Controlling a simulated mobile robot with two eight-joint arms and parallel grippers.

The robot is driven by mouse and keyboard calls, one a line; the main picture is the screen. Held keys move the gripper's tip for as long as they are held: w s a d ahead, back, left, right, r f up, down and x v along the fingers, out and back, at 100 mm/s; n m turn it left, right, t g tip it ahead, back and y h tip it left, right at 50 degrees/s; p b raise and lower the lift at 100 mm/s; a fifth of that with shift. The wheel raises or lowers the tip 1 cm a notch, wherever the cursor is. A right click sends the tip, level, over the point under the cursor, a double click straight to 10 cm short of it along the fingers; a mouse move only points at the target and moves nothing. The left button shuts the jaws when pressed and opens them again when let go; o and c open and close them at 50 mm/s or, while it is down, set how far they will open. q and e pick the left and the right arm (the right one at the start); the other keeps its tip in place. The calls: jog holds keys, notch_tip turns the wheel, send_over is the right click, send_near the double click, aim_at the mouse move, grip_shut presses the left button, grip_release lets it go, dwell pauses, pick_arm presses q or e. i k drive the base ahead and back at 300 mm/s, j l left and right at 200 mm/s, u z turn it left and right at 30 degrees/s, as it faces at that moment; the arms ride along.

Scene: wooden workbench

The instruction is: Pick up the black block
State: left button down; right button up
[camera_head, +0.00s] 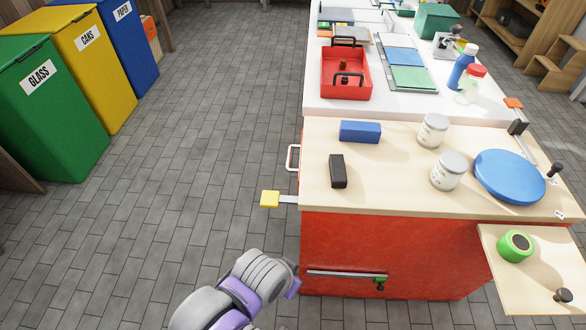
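The black block (338,172) lies on the light wooden top of the red workbench, near its left edge. It is a small dark oblong, with its long side running away from me, and nothing touches it. Part of one of my arms, grey and purple, shows at the bottom of the view, left of the bench front and well below the block. No gripper fingers are visible on it. My other arm is out of view.
A blue block (360,132) lies behind the black block. Two white jars (447,171) (432,131) and a blue disc (509,176) stand to the right. A yellow-ended bar (270,199) juts from the bench's left side. The wood around the black block is clear.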

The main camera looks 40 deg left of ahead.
aim_at(338, 175)
jog(key=i+u, duration=0.25)
jog(key=u, duration=0.25)
jog(key=i+u, duration=0.3)
jog(key=u, duration=0.2)
